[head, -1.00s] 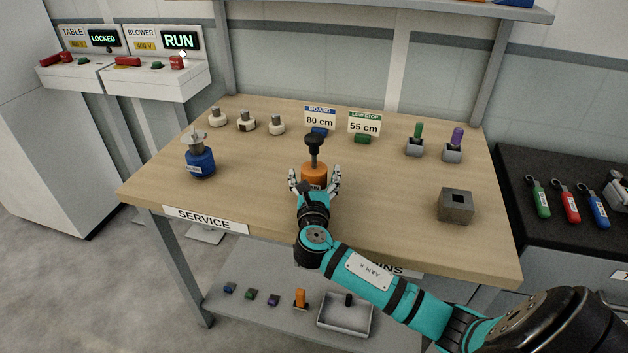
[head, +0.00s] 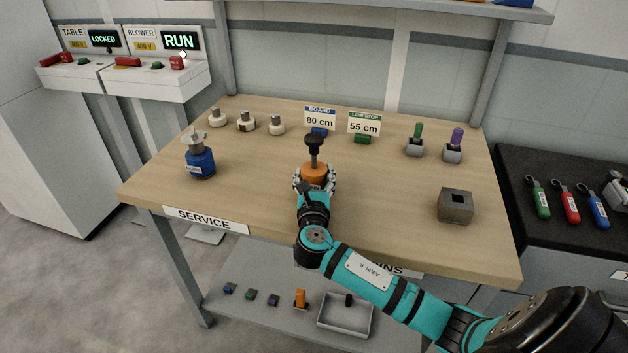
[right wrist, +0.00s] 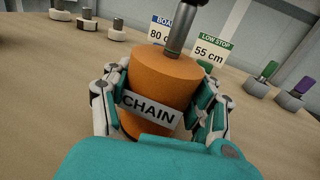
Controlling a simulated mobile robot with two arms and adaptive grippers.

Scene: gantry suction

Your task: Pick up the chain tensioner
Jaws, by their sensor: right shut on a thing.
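The chain tensioner (head: 314,172) is an orange cylinder with a grey stem and a black knob on top. It stands upright on the wooden table, and its label reads CHAIN in the right wrist view (right wrist: 158,88). My right gripper (head: 314,184) is shut on its orange body, with fingers on both sides; the gripper also shows in the right wrist view (right wrist: 160,108). The lower part of the body is partly hidden by the gripper. My left gripper is not in view.
A blue tensioner-like device (head: 200,162) stands at the left of the table (head: 250,180). A grey block with a square hole (head: 455,206) is at the right. Signs reading 80 cm (head: 319,118) and 55 cm (head: 364,123) stand behind. Table space beside the gripper is clear.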

